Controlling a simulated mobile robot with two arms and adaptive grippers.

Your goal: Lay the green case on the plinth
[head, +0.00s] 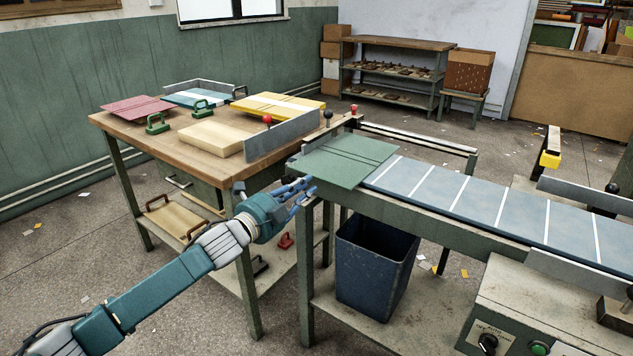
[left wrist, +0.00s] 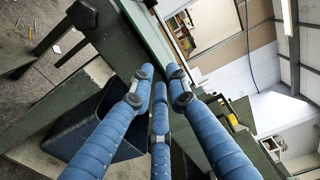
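The green case (head: 345,160) lies flat and opened out at the left end of the feeder's blue bed, its near corner overhanging the end. A pale wooden block (head: 212,138), which looks like the plinth, sits bare on the wooden table beside a grey upright plate. My left gripper (head: 303,188) is at the case's near left edge with its fingers stretched toward it. In the left wrist view its fingertips (left wrist: 160,78) are apart with nothing clearly between them. I cannot tell whether they touch the case. My right gripper is not in view.
The wooden table (head: 165,150) also holds a red case (head: 138,108), a teal and white case (head: 195,95), a yellow case (head: 278,106) and green-handled tools. A blue bin (head: 372,268) stands under the feeder. A grey control box (head: 540,310) is at the lower right.

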